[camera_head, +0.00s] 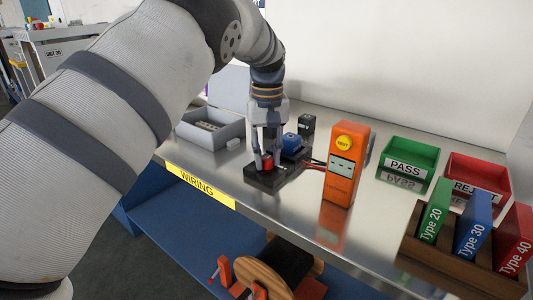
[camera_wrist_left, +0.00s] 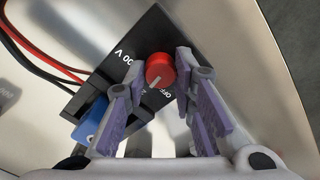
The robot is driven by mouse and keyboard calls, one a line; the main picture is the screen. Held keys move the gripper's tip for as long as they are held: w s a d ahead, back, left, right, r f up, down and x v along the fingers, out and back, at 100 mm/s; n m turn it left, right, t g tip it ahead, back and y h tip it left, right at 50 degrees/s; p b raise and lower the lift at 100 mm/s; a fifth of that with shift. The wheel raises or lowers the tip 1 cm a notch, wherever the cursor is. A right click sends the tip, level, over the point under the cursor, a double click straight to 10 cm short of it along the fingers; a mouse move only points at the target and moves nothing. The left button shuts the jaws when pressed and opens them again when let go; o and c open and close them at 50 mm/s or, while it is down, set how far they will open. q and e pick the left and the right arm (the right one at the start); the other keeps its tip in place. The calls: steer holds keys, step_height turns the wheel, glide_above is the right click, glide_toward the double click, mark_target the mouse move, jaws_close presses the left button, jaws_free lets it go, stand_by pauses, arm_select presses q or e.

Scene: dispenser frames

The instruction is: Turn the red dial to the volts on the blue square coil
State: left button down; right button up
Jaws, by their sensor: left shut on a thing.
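The red dial (camera_head: 267,163) sits on a black box (camera_head: 262,183) on the metal bench. My left gripper (camera_head: 266,152) points down at it and is shut on the dial. In the left wrist view the red dial (camera_wrist_left: 160,68) shows between the fingers of my left gripper (camera_wrist_left: 161,73). Its pale pointer mark faces down and slightly left there. Around it "OFF" and part of "00 V" can be read; other lettering is hidden by the fingers. The blue square coil (camera_head: 292,143) stands just behind the box; its voltage marking is not readable. My right gripper is not in view.
An orange tester (camera_head: 344,165) with a yellow button stands right of the box, with red and black wires between. A grey open case (camera_head: 211,130) is at left. Green PASS (camera_head: 408,164) and red REJECT (camera_head: 480,181) trays and a wooden rack (camera_head: 450,255) are at right.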

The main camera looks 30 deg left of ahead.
mark_target(267, 158)
arm_select(q)
steer(key=shift+m, duration=0.6)
steer(key=c, duration=1.3)
jaws_free()
steer(key=shift+c, duration=0.2)
step_height(267, 158, up, 12)
